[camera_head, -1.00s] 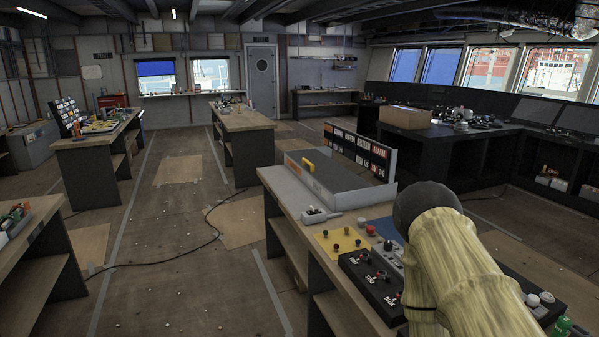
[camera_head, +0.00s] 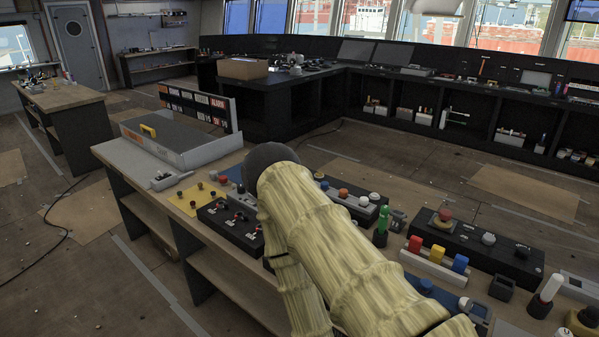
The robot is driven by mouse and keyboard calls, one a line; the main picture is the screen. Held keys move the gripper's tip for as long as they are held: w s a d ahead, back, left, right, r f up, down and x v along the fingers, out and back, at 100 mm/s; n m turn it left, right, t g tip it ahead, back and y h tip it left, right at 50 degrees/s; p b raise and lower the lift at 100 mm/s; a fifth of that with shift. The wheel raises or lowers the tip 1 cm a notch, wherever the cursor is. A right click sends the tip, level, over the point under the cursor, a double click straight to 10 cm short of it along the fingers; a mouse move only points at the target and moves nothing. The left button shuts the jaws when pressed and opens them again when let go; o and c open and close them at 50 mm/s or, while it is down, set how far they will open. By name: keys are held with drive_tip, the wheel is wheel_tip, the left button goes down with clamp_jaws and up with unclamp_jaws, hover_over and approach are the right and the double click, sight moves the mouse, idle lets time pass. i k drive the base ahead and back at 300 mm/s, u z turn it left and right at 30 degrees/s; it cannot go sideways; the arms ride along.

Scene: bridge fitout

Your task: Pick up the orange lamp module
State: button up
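I cannot make out for sure which thing is the orange lamp module. A small orange knob or lamp cap (camera_head: 343,193) sits on a grey control strip on the near bench, right of my arm. Red (camera_head: 415,244), yellow (camera_head: 437,252) and blue (camera_head: 460,262) blocks stand in a row on a white holder further right. My sleeved arm covers the middle of the bench and hides what is under it. My gripper is not in the picture.
The near bench (camera_head: 150,205) carries a grey case (camera_head: 170,140), a yellow button plate (camera_head: 197,197), a black switch box (camera_head: 228,218) and a long black box with a red button (camera_head: 480,245). A dark console (camera_head: 300,95) runs along the back. Open floor lies between (camera_head: 400,170).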

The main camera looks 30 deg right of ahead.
sight(343, 192)
drive_tip(key=k, duration=0.45)
drive_tip(key=z, duration=0.8)
drive_tip(key=i, duration=0.5)
